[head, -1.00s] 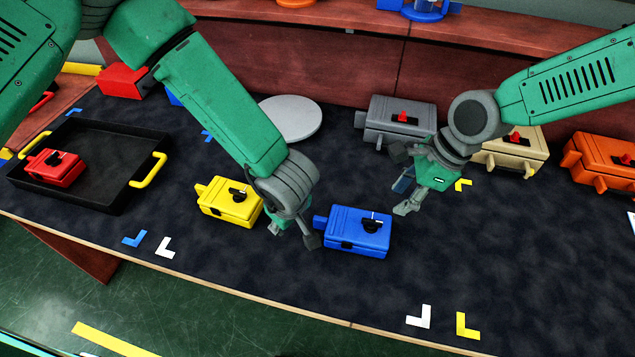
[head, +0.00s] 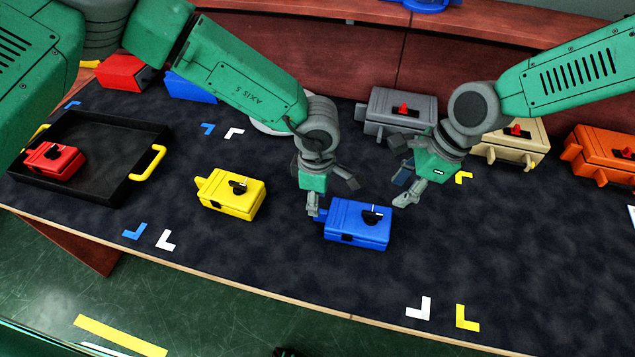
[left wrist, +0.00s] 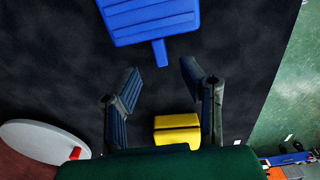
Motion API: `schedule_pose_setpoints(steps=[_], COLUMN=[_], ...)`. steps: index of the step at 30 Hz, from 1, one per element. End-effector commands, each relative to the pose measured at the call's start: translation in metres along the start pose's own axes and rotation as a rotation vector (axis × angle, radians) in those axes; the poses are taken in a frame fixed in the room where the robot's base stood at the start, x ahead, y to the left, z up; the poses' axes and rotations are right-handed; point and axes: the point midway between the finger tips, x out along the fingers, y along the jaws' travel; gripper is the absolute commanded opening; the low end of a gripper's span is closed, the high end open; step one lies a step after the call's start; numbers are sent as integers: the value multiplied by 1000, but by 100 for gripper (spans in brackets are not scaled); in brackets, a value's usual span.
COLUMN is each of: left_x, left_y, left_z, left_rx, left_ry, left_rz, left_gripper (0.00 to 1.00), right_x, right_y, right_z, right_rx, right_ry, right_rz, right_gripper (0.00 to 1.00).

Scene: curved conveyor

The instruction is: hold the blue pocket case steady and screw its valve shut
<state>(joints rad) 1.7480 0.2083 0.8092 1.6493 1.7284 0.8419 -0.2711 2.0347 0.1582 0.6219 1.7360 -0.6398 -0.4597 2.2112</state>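The blue pocket case (head: 350,232) lies flat on the dark mat. Its black valve knob (head: 373,216) with a white mark is on top, towards the right. In the left wrist view the case (left wrist: 155,22) is at the top, its narrow tab pointing down between my fingers but beyond the tips. My left gripper (head: 333,198) is open at the case's left, tab end; the tab is partly hidden in the head view. In the left wrist view the gripper (left wrist: 160,76) is empty. My right gripper (head: 399,172) is open and empty, above and right of the case.
A yellow case (head: 231,198) lies left of the blue one. A black tray (head: 110,172) holding a red case (head: 55,160) is further left. Grey (head: 395,108), beige (head: 513,142) and orange (head: 600,150) cases stand behind and right.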

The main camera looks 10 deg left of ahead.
Motion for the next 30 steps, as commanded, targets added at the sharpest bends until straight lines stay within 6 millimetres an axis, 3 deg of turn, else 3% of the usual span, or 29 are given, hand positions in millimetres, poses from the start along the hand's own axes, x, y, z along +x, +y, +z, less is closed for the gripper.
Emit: schedule_pose_setpoints(steps=[3,9,23,26,27,30], left_x=[25,52,64,64,64,64], left_y=[-1,-1,0,0,0,0], left_z=[-1,0,0,-1,-1,-1], left_rx=[-1,0,0,0,0,0], left_ry=[1,2,1,1,1,1], left_rz=[-3,-1,1,1,1,1], left_gripper=[36,36,36,5,0,0], right_x=[0,0,0,0,0,0], right_y=[0,0,0,0,0,0], right_z=[1,0,0,0,0,0], right_rx=[-1,-1,0,0,0,-1], right_ry=[1,0,0,0,0,0], right_rz=[0,0,0,0,0,0], right_gripper=[34,34,34,34,34,34])
